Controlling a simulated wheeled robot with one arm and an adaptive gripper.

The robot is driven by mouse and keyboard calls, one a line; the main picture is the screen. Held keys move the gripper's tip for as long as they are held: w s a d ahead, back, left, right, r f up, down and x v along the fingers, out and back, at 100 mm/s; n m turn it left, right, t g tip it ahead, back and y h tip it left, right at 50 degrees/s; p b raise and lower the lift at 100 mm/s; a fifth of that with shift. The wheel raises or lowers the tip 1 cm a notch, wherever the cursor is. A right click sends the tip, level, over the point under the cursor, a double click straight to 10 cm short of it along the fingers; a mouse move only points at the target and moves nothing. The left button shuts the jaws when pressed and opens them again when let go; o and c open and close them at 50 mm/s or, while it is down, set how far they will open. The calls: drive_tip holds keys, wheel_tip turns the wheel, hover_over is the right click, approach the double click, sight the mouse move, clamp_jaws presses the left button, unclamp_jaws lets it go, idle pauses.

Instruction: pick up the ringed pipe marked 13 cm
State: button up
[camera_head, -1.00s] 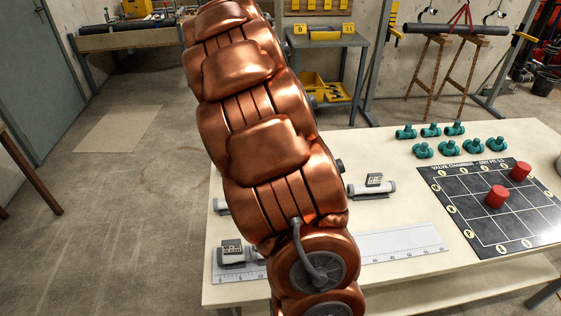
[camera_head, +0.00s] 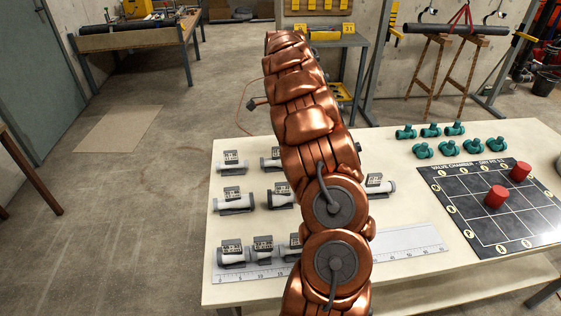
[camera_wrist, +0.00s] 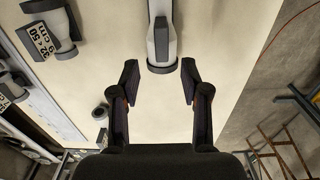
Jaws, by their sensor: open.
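Several short whitish pipes with grey end rings lie on the table, with small printed tags above them. In the head view they include a back left pipe (camera_head: 231,168), a middle left pipe (camera_head: 234,203) and a front left pipe (camera_head: 232,256). The tags are too small to read there, so I cannot tell which is 13 cm. In the wrist view my gripper (camera_wrist: 159,80) is open and empty. A pale pipe with a dark end ring (camera_wrist: 161,42) lies just beyond the fingertips, roughly centred between them; its tag is unreadable. My arm hides some pipes in the head view.
A ruler strip (camera_head: 408,240) lies along the table's front. A dark grid board (camera_head: 460,205) with two red cylinders (camera_head: 496,197) is at the right. Several green fittings (camera_head: 455,129) stand behind it.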

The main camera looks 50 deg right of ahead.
sight(280, 158)
drive_tip(key=shift+w+a+f+p, duration=0.1)
drive_tip(key=shift+f+p, duration=0.55)
drive_tip(key=shift+f, duration=1.3)
drive_tip(key=shift+w+a+f+p, duration=0.1)
drive_tip(key=shift+f+p, duration=0.55)
drive_tip(key=shift+f, duration=1.25)
clamp_jaws()
